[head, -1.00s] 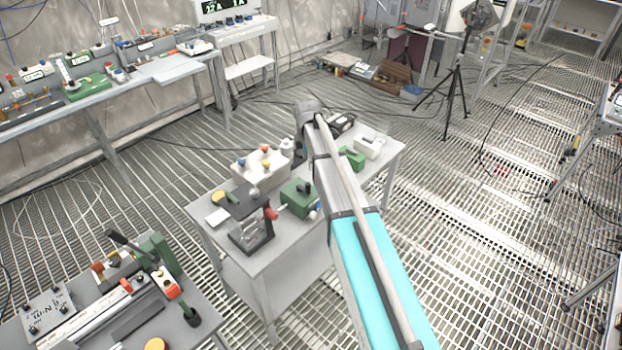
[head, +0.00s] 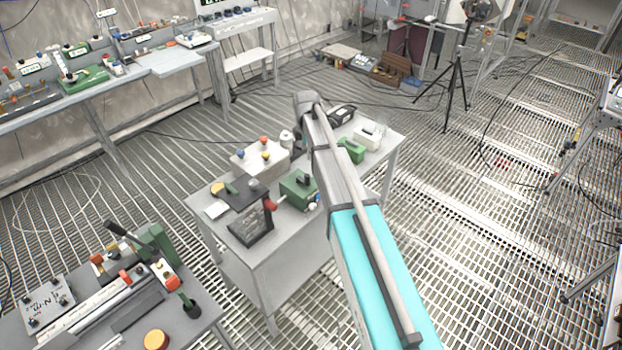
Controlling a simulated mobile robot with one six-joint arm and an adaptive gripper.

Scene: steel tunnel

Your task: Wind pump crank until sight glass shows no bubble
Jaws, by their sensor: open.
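A green box (head: 297,188) with a dark knob on top stands on the small grey table (head: 225,262), with a red knob at its left side. Left of it is a dark upright stand (head: 250,224) with a plate on top carrying a yellow cap and a grey round knob. I cannot tell which of these is the pump crank or the sight glass, and no bubble can be made out. My arm reaches over the table from the lower right and hides part of it. My gripper cannot be seen.
A white box (head: 259,158) with coloured knobs and a smaller green block (head: 350,151) share the table. A bench (head: 190,325) with levers and a yellow button is at lower left. Another long bench (head: 120,78) lines the wall. A tripod (head: 456,90) stands behind; grating floor lies right.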

